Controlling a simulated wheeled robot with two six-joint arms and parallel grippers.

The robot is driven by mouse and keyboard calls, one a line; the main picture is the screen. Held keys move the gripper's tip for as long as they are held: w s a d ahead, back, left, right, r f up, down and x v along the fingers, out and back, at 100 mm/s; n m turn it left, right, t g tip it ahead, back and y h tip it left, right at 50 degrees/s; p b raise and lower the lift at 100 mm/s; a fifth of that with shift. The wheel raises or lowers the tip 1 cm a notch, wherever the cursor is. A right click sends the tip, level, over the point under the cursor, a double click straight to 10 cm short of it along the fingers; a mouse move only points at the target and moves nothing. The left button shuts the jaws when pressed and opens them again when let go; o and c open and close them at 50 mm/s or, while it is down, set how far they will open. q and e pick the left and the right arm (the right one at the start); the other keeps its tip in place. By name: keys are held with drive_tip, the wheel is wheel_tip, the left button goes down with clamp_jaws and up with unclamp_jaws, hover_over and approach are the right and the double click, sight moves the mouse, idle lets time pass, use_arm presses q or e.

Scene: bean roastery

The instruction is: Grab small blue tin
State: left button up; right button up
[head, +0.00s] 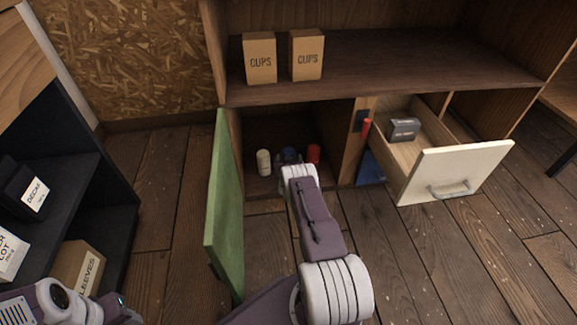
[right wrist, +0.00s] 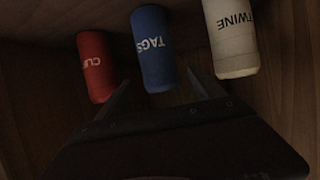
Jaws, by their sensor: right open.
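The small blue tin (right wrist: 153,48), marked TAGS, stands inside the low cupboard between a red tin (right wrist: 95,66) and a white tin (right wrist: 231,38). In the head view the blue tin (head: 289,154) is partly hidden behind my right gripper (head: 292,168). In the right wrist view my right gripper (right wrist: 159,84) is open and empty, with one fingertip on each side of the tin's near end. I cannot tell whether they touch it. Part of my left arm shows at the lower left; its fingers do not show.
A green door (head: 226,205) stands open left of my right arm. An open drawer (head: 455,170) with a dark box (head: 403,129) juts out at the right. Two CUPS boxes (head: 260,58) stand on the shelf above. A dark rack (head: 70,175) stands at the left.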

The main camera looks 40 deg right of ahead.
drive_tip(key=shift+w+d+f+b, duration=0.45)
drive_tip(key=shift+w+f+b, duration=0.15)
drive_tip(key=shift+f, duration=0.2)
drive_tip(key=shift+w+d+r+b, duration=0.25)
drive_tip(key=shift+w+d+b, duration=0.15)
drive_tip(key=shift+w+b, duration=0.05)
use_arm(q)
wheel_tip(320, 180, down, 4)
drive_tip(key=shift+r, duration=0.1)
use_arm(e)
clamp_jaws()
use_arm(q)
wheel_tip(320, 180, up, 8)
drive_tip(key=p, duration=0.8)
use_arm(e)
wheel_tip(320, 180, up, 10)
drive_tip(key=shift+r, duration=0.1)
